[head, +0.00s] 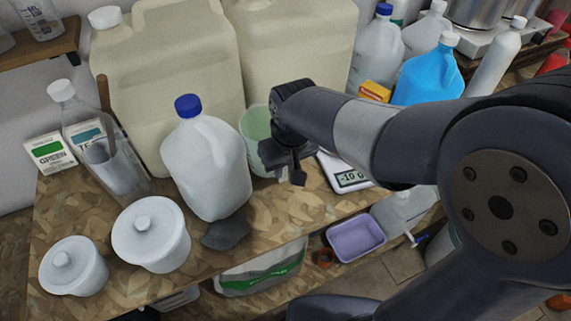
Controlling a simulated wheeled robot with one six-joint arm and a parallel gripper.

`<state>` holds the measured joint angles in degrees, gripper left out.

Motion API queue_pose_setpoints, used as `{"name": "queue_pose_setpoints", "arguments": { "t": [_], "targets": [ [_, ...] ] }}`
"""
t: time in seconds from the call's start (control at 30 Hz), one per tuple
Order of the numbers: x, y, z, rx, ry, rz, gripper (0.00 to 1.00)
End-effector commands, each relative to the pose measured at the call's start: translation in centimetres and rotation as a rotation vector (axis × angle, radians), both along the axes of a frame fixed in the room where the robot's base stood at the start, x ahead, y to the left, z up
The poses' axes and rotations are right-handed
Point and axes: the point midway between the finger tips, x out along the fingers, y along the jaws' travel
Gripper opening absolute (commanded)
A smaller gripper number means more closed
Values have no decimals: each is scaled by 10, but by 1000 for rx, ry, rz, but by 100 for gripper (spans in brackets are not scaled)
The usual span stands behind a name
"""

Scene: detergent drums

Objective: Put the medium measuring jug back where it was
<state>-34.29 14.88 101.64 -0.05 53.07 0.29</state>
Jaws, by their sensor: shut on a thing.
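A pale green translucent vessel (256,124), which looks like the medium measuring jug, is upright at the middle of the bench. It is in front of the big cream canisters and just right of the white jug with a blue cap. My gripper (281,160) is at its right side and shut on it. The gripper hides part of the vessel, and I cannot tell whether its base touches the bench. Another clear measuring jug with blue markings (40,20) stands on a small wooden shelf (42,47) at the top left.
The blue-capped white jug (207,165) stands close on the left, with a dark grey cloth (226,233) before it. A scale (345,178) is close on the right. Two lidded white pots (151,237) (74,268) stand front left. Bare bench (290,210) shows in front of my gripper.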

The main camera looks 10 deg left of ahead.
Motion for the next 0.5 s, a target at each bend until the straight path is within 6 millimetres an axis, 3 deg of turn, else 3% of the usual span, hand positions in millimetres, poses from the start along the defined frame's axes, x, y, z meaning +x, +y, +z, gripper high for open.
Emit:
{"name": "queue_pose_setpoints", "arguments": {
  "t": [0.23,0.27,0.5],
  "targets": [
    [0,0,-3,1,-1,0,0],
    [0,0,-3,1,-1,0,21],
    [0,0,-2,1,-1,0,41]
  ]
}}
